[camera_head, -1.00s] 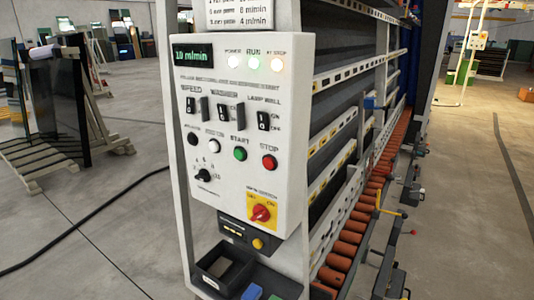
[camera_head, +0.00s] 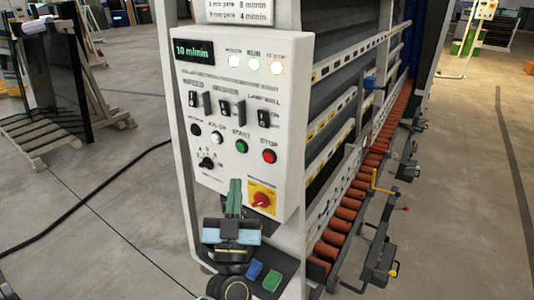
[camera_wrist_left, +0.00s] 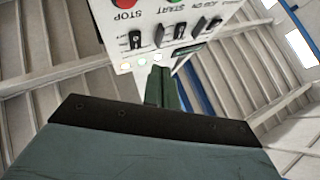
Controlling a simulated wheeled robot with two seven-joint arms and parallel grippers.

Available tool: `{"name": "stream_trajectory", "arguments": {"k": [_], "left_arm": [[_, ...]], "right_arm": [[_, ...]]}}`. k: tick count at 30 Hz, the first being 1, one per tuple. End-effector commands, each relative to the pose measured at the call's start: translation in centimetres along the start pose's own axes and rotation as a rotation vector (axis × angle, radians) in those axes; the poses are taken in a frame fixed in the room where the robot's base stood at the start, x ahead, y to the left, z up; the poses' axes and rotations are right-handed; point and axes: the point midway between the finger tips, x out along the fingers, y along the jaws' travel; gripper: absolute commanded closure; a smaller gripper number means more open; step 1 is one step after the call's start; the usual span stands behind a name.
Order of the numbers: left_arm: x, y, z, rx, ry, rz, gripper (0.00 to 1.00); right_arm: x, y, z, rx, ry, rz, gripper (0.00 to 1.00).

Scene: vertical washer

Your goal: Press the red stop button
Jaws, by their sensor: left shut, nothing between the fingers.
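The red stop button (camera_head: 269,156) is on the white control panel (camera_head: 222,168), right of the green start button (camera_head: 242,146), under a "STOP" label. In the left wrist view the panel appears upside down, with the red stop button (camera_wrist_left: 125,3) at the top edge. My left gripper (camera_head: 235,184) is shut and empty, fingers pointing up, in front of the panel's lower part. It is below and left of the stop button, apart from it in the picture. In the left wrist view the closed fingers (camera_wrist_left: 162,75) overlap the panel's edge. My right gripper is not in view.
A red rotary switch on a yellow plate (camera_head: 262,199) sits just right of my left gripper. A black knob (camera_head: 207,163) and several rocker switches are on the panel. Blue (camera_head: 254,271) and green (camera_head: 272,281) blocks lie below. Orange rollers (camera_head: 340,216) run along the right.

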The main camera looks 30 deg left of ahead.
Motion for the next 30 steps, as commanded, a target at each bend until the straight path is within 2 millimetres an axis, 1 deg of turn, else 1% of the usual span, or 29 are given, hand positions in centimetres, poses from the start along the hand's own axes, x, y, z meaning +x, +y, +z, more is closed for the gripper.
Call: {"name": "stream_trajectory", "arguments": {"k": [10, 14, 17, 26, 30], "left_arm": [[0.1, 0.0, 0.0, -0.001, 0.001, -0.001, 1.00], [0.5, 0.4, 0.5, -0.002, 0.000, -0.001, 1.00], [1.2, 0.9, 1.1, -0.002, 0.001, -0.001, 1.00], [4.2, 3.1, 3.2, -0.002, 0.002, -0.001, 1.00], [5.2, 3.9, 4.0, 0.000, 0.000, -0.001, 1.00]], "right_arm": [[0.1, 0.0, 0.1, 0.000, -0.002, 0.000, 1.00], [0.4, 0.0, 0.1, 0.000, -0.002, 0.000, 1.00], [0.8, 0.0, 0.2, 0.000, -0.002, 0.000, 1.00], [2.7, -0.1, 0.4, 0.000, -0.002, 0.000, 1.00], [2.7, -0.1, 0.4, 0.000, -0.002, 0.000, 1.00]]}}
